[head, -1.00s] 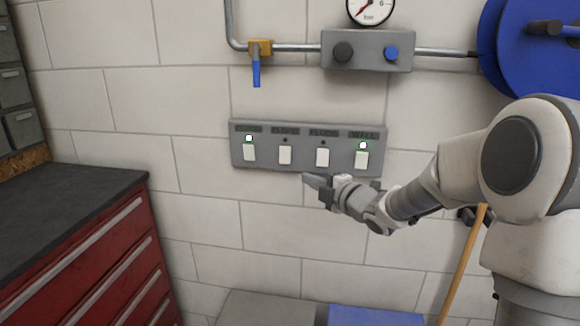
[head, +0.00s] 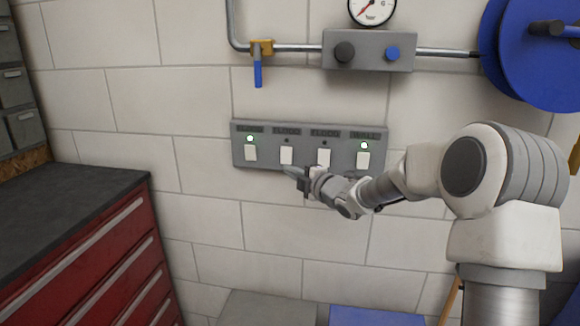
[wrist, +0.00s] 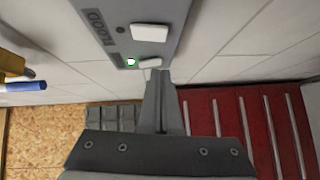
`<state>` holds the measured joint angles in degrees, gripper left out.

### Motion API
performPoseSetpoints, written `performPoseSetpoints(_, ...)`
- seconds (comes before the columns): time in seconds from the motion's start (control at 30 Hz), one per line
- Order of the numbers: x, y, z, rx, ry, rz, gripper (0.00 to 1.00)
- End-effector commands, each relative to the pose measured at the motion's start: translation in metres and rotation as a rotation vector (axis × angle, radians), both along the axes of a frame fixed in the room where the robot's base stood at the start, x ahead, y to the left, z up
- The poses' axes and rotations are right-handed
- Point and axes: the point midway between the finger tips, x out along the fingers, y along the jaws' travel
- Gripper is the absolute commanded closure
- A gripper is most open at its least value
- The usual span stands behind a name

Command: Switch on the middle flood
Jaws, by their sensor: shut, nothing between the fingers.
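A grey switch panel (head: 307,163) on the wall holds a row of white rocker switches. The two middle ones, the left middle switch (head: 286,155) and the right middle switch (head: 323,157), appear labelled FLOOD, and their lamps are dark. The outer switches (head: 251,152) and (head: 363,160) have lit green lamps. My gripper (head: 289,170) is shut and empty, its tip just below the left middle switch; contact cannot be told. In the wrist view, my gripper's tip (wrist: 162,76) is by the panel's lower edge, and a FLOOD switch (wrist: 150,32) shows beyond it with a dark lamp.
Above the panel are a pipe with a blue-handled valve (head: 259,75), a regulator box (head: 368,52) and a gauge (head: 372,8). A blue hose reel (head: 535,60) hangs at upper right. A red drawer cabinet (head: 95,255) stands at left. The wall around the panel is clear.

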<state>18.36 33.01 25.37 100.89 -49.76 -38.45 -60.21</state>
Motion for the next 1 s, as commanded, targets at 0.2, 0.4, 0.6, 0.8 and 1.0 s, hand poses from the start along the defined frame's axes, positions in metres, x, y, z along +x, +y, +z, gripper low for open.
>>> performPoseSetpoints(0.2, 0.033, 0.007, -0.004, 0.001, 0.001, -0.002, 1.00)
performPoseSetpoints(0.4, 0.050, 0.004, -0.007, 0.000, 0.000, -0.001, 1.00)
performPoseSetpoints(0.6, 0.055, 0.003, -0.007, 0.000, -0.001, -0.001, 1.00)
performPoseSetpoints(0.8, 0.055, 0.003, -0.007, 0.000, 0.000, -0.001, 1.00)
performPoseSetpoints(1.0, 0.056, 0.003, -0.011, -0.003, -0.010, -0.001, 1.00)
